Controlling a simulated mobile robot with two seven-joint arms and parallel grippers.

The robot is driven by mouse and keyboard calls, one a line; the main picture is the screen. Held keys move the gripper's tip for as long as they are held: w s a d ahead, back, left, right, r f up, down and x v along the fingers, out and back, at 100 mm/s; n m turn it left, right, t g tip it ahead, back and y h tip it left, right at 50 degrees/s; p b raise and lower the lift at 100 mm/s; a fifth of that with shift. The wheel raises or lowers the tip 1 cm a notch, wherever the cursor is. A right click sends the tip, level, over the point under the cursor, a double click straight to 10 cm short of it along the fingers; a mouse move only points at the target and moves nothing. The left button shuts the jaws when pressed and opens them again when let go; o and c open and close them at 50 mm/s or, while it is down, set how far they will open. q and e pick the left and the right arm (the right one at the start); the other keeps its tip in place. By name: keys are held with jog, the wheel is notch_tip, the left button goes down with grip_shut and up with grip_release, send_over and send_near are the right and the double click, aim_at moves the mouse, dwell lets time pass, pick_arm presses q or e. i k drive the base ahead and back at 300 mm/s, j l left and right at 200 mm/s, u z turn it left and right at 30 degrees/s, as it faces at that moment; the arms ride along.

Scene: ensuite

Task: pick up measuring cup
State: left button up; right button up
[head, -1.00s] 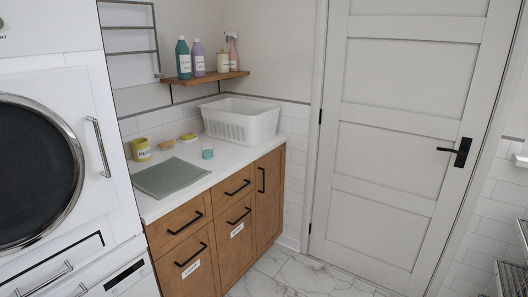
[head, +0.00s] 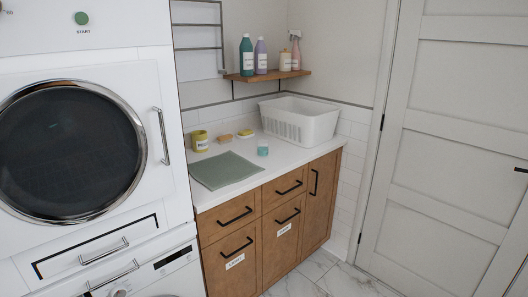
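The measuring cup appears to be the small cup with a teal lower part (head: 263,148), standing on the white countertop (head: 290,157) between the green mat and the white basket. It is small, so its markings and handle cannot be made out. Neither of my grippers shows in the head view.
On the counter are a grey-green mat (head: 226,170), a yellow tin (head: 199,141), an orange sponge (head: 225,139), a yellow item (head: 246,134) and a white basket (head: 300,120). A wooden shelf (head: 266,76) holds bottles. Washer (head: 70,140) stands left, closed door (head: 440,150) right.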

aim_at(263, 148)
jog(key=i+l, duration=0.3)
jog(key=i+l+z, duration=0.1)
jog(key=i+l, duration=0.2)
jog(key=i, duration=0.15)
